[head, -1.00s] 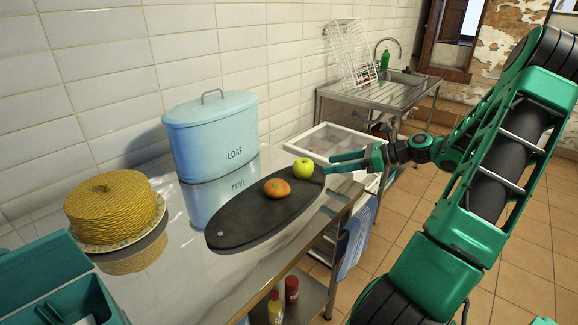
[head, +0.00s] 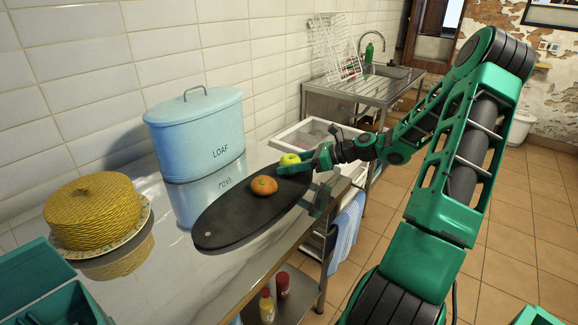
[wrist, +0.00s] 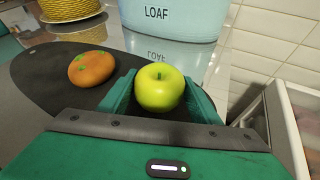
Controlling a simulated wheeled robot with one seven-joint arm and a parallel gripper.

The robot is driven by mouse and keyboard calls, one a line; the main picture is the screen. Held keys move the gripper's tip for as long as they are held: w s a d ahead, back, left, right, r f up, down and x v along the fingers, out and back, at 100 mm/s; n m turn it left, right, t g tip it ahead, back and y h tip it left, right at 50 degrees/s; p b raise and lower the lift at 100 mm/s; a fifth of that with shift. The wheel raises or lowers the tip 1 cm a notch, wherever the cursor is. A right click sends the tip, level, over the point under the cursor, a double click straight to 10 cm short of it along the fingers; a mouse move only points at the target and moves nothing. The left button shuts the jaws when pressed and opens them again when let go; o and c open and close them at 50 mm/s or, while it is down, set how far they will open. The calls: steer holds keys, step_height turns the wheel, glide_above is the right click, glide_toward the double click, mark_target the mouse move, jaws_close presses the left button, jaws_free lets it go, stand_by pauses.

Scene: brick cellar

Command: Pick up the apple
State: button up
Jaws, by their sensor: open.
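The yellow-green apple (head: 290,160) sits at the far right end of a dark oval board (head: 222,229) on the counter. In the wrist view the apple (wrist: 159,88) is between the two green fingers of my gripper (wrist: 158,96), which are open. The right finger looks close to the apple, and a small gap shows on the left. I cannot tell whether either finger touches it. In the head view my gripper (head: 305,161) is at the apple and hides part of it.
An orange fruit (head: 264,185) lies on the board beside the apple, and it also shows in the wrist view (wrist: 92,69). A blue LOAF bin (head: 198,135) stands behind the board. A yellow woven dome (head: 92,212) is at left. A white-framed bin (head: 300,140) is beyond the counter end.

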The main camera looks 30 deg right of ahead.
steer(key=c, duration=0.8)
